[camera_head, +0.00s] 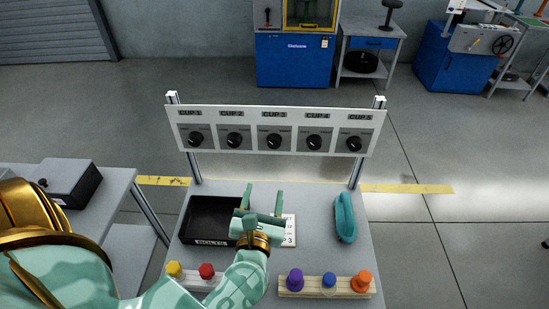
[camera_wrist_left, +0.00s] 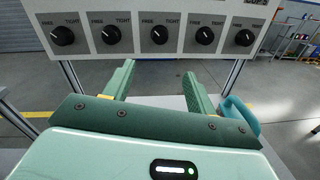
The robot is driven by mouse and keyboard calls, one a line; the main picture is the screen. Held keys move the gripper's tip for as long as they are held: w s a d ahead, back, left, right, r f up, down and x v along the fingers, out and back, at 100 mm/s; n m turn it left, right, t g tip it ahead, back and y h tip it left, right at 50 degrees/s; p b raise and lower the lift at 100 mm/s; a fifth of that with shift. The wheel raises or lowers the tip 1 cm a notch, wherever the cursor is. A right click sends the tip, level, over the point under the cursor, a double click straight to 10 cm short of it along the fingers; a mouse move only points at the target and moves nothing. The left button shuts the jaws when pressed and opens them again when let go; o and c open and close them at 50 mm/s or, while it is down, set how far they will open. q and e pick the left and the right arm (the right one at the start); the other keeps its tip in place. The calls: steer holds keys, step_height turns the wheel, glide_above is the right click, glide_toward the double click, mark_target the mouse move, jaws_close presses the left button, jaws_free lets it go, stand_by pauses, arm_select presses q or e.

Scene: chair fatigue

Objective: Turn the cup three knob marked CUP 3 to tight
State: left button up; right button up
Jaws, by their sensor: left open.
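The CUP 3 knob (camera_head: 274,141) is a round black knob in the middle of the white panel (camera_head: 210,116), under its CUP 3 label. In the left wrist view it is the middle knob (camera_wrist_left: 160,35), between the words FREE and TIGHT. I cannot clearly tell where its pointer stands. My left gripper (camera_head: 263,195) is open and empty, above the table and below the panel, apart from the knob. In the left wrist view my left gripper's fingers (camera_wrist_left: 158,72) point towards the panel, below the knob row. My right gripper is out of view.
Similar knobs flank it, including CUP 2 (camera_head: 235,140) and CUP 4 (camera_head: 314,142). Below are a black tray (camera_head: 188,232), a white card (camera_head: 289,230), a teal object (camera_head: 345,218) and racks with coloured knobs (camera_head: 318,293). The space before the panel is clear.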

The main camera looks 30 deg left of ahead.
mark_target(274, 145)
arm_select(q)
steer(key=x, duration=1.5)
steer(key=shift+w+a+r, duration=0.15)
steer(key=shift+w+a, duration=0.05)
steer(key=shift+a, duration=0.05)
steer(key=c, duration=1)
